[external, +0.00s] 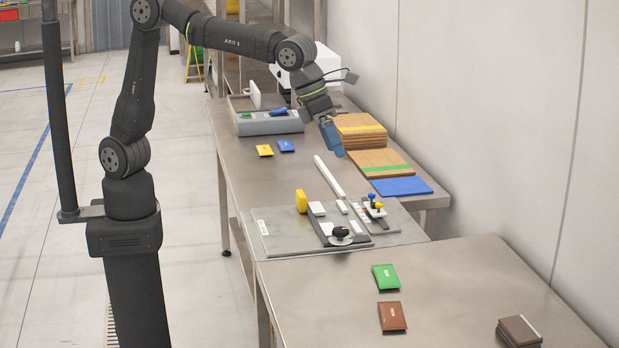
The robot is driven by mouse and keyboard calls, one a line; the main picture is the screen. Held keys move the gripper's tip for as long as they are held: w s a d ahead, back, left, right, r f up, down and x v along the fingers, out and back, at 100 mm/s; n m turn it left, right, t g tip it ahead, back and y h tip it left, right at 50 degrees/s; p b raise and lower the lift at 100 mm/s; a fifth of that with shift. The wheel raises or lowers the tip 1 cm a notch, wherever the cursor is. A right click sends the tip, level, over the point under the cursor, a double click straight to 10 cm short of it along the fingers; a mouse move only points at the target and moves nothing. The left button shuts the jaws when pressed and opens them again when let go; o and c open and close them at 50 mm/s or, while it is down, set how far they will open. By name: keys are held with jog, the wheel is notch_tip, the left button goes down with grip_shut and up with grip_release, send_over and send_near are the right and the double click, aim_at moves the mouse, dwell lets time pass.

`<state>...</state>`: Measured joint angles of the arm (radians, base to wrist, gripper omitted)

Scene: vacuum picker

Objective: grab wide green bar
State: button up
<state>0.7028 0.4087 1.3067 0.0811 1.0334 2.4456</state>
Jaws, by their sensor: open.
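A green flat block (385,277) lies on the near steel table, just behind a brown block. A thin green strip (388,168) lies across a cardboard stack on the far table. A small green piece (246,115) sits in the grey tray at the back. I cannot tell for certain which of these is the wide green bar. My gripper (331,138), with a blue end, hangs above the far table by the cardboard stacks, well away from the green block. Its jaws are too small to make out in detail, and no held thing is clearly visible.
Cardboard stacks (359,142) and a blue slab (401,187) lie along the wall side. A fixture plate (285,238) with knobs and a yellow block stands mid-table. Brown blocks (391,317) lie on the near table, with bare steel between them. A grey tray (268,125) is at the back.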

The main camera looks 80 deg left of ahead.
jog(key=n+g+h, duration=0.4)
jog(key=n, duration=1.4)
send_near(386, 272)
jog(key=x, duration=0.2)
jog(key=shift+s+d+f, duration=0.1)
jog(key=shift+s+f, duration=0.2)
jog(key=shift+f, duration=0.15)
jog(key=shift+w+x, duration=0.15)
jog(key=shift+x, duration=1.15)
jog(key=shift+w+x, duration=0.15)
jog(key=shift+x, duration=1.1)
jog(key=shift+d+r, duration=0.1)
jog(key=shift+d, duration=0.05)
jog(key=c, duration=1.1)
